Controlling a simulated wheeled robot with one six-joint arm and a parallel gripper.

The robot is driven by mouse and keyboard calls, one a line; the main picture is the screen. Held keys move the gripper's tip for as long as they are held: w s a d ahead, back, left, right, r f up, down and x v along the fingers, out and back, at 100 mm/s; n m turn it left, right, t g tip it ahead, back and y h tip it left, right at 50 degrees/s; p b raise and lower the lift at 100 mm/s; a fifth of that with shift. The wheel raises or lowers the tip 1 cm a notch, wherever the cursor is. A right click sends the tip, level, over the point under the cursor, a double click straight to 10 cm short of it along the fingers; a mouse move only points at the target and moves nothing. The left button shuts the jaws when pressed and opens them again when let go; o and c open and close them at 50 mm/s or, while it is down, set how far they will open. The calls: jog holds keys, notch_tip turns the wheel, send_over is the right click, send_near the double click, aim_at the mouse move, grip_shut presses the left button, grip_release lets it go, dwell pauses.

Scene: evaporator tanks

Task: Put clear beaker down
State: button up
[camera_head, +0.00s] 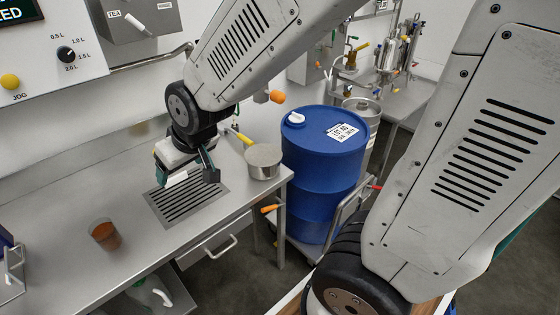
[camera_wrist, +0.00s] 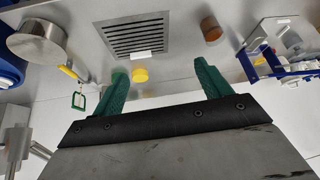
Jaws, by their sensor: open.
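The clear beaker (camera_head: 105,234) stands upright on the steel counter, left of the drain grate, with orange-brown contents. It also shows in the wrist view (camera_wrist: 211,29), beyond the right finger and apart from it. My gripper (camera_head: 188,178) is above the grate in the head view, to the right of the beaker. In the wrist view my gripper (camera_wrist: 161,70) shows two green fingers spread wide, with no beaker between them.
The slotted grate (camera_head: 187,203) lies in the counter (camera_head: 60,262). A metal saucepan (camera_head: 263,161) with a yellow handle stands near the counter's right end. A blue drum (camera_head: 322,180) stands beyond it. A blue rack (camera_wrist: 275,65) stands at right in the wrist view.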

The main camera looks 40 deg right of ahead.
jog(key=s+d+r+m+g, duration=0.1)
jog(key=s+d+r, duration=0.3)
jog(key=s, duration=0.6)
jog(key=s+d+r+m+g+h, duration=0.1)
jog(key=s+d+r+g, duration=0.2)
jog(key=s, duration=0.8)
jog(key=shift+d+r+g+h, duration=0.35)
jog(key=shift+d+r, duration=0.4)
jog(key=shift+d, duration=0.4)
